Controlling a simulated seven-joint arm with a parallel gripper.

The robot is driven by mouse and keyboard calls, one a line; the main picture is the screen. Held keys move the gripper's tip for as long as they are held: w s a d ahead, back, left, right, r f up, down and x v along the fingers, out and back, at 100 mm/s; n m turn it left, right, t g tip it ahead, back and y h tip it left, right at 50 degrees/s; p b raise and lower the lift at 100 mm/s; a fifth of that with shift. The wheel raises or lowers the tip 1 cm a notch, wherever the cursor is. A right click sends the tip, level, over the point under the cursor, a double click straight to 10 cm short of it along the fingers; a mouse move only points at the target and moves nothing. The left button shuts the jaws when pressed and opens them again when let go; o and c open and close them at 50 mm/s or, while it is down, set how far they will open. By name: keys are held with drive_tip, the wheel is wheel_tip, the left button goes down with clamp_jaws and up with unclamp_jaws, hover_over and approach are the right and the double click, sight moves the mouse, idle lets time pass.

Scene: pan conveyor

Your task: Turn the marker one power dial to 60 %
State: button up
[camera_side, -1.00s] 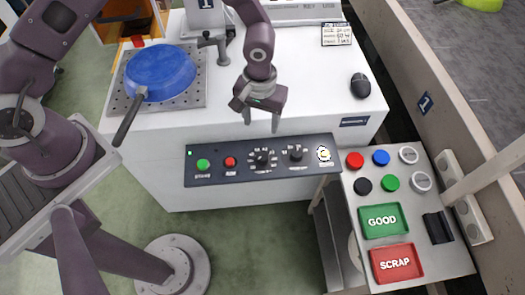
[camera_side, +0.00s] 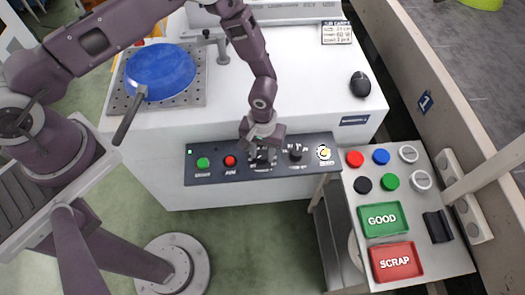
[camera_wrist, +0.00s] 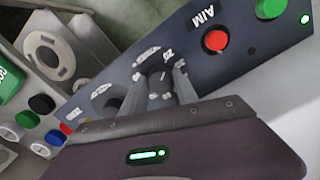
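The dark control panel (camera_side: 222,177) runs along the front edge of the white bench. It carries two black dials; the left one is mostly hidden by my gripper (camera_side: 262,160) in the side view. That left dial (camera_wrist: 156,74) shows between my fingers in the wrist view, with a scale of small marks around it. My gripper (camera_wrist: 160,83) points down at it with its fingers apart, one on either side; I see no clear grip on the dial. The right dial (camera_side: 295,151) stands free. The dial labels are too small to read, so I cannot tell their settings.
A green button (camera_side: 203,162) and a red AIM button (camera_side: 230,161) sit left of the dials, a yellow-white round control (camera_side: 324,153) right. A blue pan (camera_side: 160,72) rests on a perforated plate at back left. GOOD (camera_side: 383,219) and SCRAP (camera_side: 396,262) trays lie right.

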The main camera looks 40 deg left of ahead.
clamp_jaws()
